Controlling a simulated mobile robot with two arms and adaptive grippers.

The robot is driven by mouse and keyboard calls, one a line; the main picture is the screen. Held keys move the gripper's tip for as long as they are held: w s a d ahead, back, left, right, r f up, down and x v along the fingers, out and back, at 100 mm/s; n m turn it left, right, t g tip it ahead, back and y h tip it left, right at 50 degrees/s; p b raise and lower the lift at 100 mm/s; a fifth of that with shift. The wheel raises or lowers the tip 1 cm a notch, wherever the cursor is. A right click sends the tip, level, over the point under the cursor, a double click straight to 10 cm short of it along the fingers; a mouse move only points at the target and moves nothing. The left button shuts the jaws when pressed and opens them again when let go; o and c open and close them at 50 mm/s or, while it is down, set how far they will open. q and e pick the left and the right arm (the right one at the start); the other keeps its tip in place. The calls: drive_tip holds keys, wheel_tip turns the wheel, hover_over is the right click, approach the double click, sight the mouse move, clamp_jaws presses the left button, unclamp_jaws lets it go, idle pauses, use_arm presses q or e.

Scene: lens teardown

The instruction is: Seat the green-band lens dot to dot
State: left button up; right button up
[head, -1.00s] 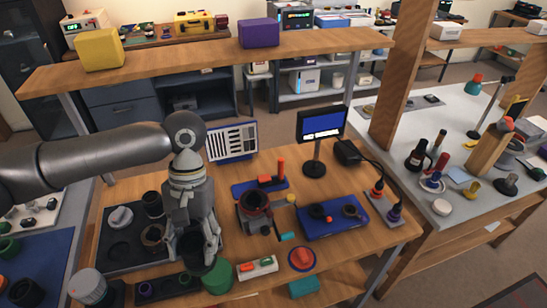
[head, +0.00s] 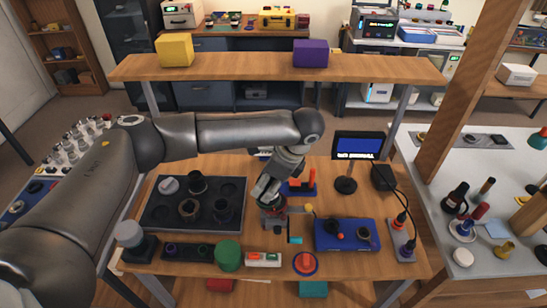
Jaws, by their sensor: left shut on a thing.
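My left gripper (head: 268,190) points down and to the left over the grey clamp stand (head: 280,222) with the teal handle. It is shut on a dark round piece (head: 270,203), which I take to be the green-band lens, right at the top of the stand. The fingers hide much of it. I cannot tell whether it touches the stand or sits above it, and no alignment dots can be made out. My right gripper is not in view.
A black tray (head: 228,228) with round wells holds several parts at left. A green cylinder (head: 228,257) and a white switch box (head: 263,259) stand in front. A blue fixture (head: 340,243) lies at right, a small screen (head: 357,146) behind. A wooden shelf (head: 270,69) spans the back.

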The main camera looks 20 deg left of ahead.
use_arm(q)
drive_tip(key=w+m, duration=0.1)
drive_tip(key=w+r+m+t+p, duration=0.1)
drive_tip(key=w+r+m, duration=0.1)
drive_tip(key=m, duration=0.1)
drive_tip(key=shift+w+d+t+p, duration=0.2)
drive_tip(key=shift+t+p, duration=0.1)
drive_tip(key=shift+t, duration=0.1)
drive_tip(key=shift+m+h, duration=0.3)
drive_tip(key=shift+m, duration=0.3)
drive_tip(key=f+b, duration=0.1)
drive_tip(key=f, duration=0.1)
drive_tip(key=f+b, duration=0.4)
drive_tip(key=shift+w, duration=0.4)
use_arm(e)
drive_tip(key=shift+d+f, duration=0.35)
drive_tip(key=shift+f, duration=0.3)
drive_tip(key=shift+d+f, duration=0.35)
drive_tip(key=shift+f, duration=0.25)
use_arm(q)
drive_tip(key=shift+r, duration=0.1)
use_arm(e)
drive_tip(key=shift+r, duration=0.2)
use_arm(q)
drive_tip(key=shift+p, duration=0.65)
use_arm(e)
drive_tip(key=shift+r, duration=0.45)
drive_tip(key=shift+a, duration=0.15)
